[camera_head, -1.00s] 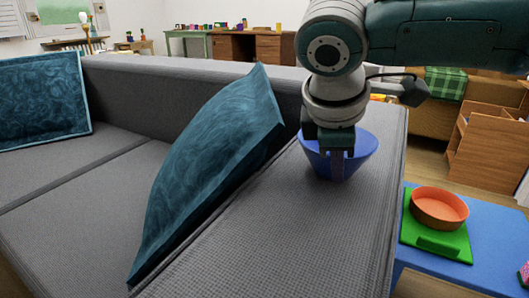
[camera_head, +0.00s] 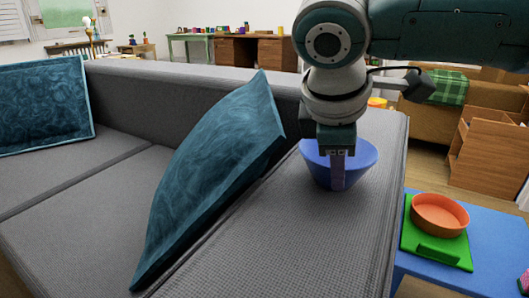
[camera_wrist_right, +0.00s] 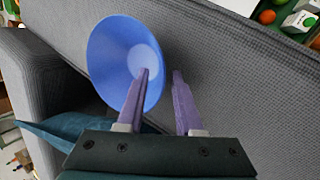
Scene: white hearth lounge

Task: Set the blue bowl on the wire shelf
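The blue bowl (camera_head: 356,174) sits upright on the grey sofa armrest (camera_head: 290,235). My right gripper (camera_head: 337,188) points down over it, with one finger showing in front of the bowl's near side. In the right wrist view the bowl (camera_wrist_right: 112,55) lies to the left. There my right gripper (camera_wrist_right: 161,72) is open, with one finger inside the bowl and the other outside, the rim between them and a gap visible. My left gripper is not in view. I cannot make out a wire shelf.
A teal cushion (camera_head: 215,175) leans beside the armrest on the left. To the right, a blue table (camera_head: 490,245) holds a green scale-like object (camera_head: 437,250) with an orange bowl (camera_head: 440,215). A wooden cabinet (camera_head: 488,150) stands behind it. The armrest's near part is clear.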

